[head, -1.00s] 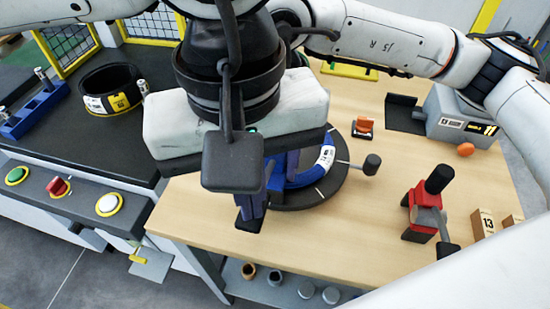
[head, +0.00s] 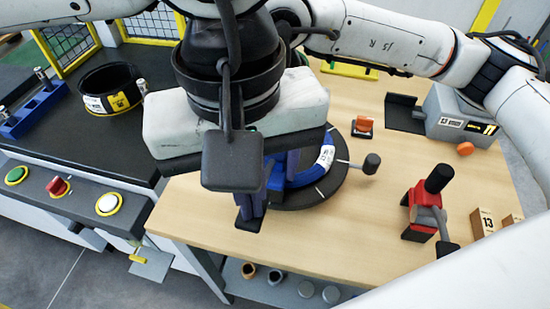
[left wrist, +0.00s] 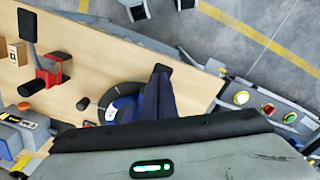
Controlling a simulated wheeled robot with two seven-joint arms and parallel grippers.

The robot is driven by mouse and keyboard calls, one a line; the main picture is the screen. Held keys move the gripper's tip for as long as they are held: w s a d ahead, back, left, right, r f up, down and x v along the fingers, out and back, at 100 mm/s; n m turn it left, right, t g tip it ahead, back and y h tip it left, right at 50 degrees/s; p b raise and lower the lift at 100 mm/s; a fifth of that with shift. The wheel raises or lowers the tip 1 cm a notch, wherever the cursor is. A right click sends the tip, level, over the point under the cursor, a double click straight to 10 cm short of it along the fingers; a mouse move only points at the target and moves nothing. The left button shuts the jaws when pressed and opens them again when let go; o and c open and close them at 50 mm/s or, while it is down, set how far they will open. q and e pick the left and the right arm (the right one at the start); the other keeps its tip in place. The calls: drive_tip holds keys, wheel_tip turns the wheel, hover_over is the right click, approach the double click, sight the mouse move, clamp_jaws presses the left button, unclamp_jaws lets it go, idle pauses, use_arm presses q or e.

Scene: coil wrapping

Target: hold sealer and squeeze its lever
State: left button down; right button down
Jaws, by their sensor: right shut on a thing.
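The sealer appears to be the red tool (head: 424,205) with a black upper grip and a grey lever with a black knob. It stands upright on the right part of the wooden table, with no gripper touching it. It also shows at upper left in the left wrist view (left wrist: 47,75). My left gripper (head: 262,200) points down with its blue fingers at the near left edge of the turntable, well left of the sealer. Its fingers overlap in both views, so their opening is unclear.
A blue coil (head: 326,157) lies on the dark turntable (head: 325,192), which has a black-knobbed crank. An orange piece (head: 363,124), a grey labelled device (head: 455,120) and small boxes (head: 482,222) stand around it. The table between turntable and sealer is clear.

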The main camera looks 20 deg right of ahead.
use_arm(q)
drive_tip(key=shift+f, duration=0.1)
use_arm(e)
drive_tip(key=shift+s+f, duration=0.25)
drive_tip(key=shift+f, duration=0.1)
use_arm(q)
drive_tip(key=shift+w+f, duration=0.1)
drive_tip(key=shift+f, duration=2)
drive_tip(key=shift+r, duration=2.15)
drive_tip(key=shift+r, duration=2.5)
